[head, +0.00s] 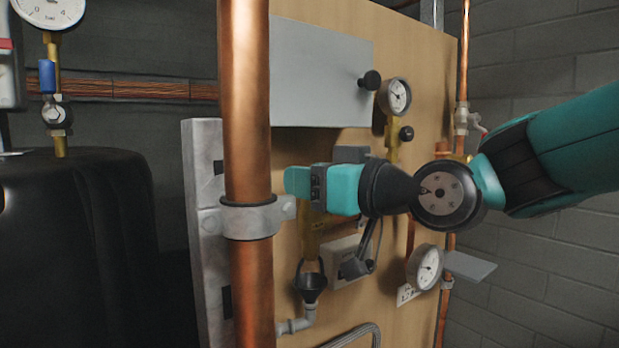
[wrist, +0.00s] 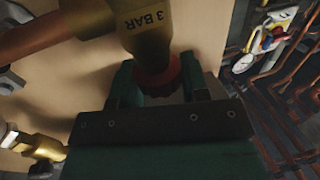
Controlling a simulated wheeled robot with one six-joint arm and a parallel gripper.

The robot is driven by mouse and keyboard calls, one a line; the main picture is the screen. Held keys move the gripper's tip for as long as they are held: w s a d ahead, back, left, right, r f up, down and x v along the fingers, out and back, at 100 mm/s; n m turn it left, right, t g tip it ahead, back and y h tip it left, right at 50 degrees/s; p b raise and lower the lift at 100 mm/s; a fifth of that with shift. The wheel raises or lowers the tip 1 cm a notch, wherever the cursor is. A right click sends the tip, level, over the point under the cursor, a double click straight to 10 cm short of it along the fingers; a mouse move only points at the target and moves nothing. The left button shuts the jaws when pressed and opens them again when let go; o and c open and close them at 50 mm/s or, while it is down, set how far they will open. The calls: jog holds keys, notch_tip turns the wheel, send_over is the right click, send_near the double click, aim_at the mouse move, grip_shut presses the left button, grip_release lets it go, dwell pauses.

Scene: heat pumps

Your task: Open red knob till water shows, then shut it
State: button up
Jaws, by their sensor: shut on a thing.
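The red knob (wrist: 160,82) sits on the end of a brass valve marked 3 BAR (wrist: 147,30) in the wrist view. My gripper (wrist: 157,76) has one finger on each side of the knob and is shut on it. In the head view my gripper (head: 300,183) reaches in from the right and hides the knob. Brass pipe (head: 312,240) shows below it, leading down to a black funnel-shaped tundish (head: 310,284). I can make out no water at the tundish.
A thick copper pipe (head: 248,110) with a grey clamp (head: 240,221) stands close in front, left of my gripper. A grey box (head: 318,75) and gauges (head: 395,96) are on the wooden board. A black tank (head: 75,240) stands left.

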jog(key=shift+m+t+h, duration=0.4)
jog(key=shift+t+h, duration=0.1)
jog(key=shift+t, duration=0.1)
jog(key=o, duration=0.9)
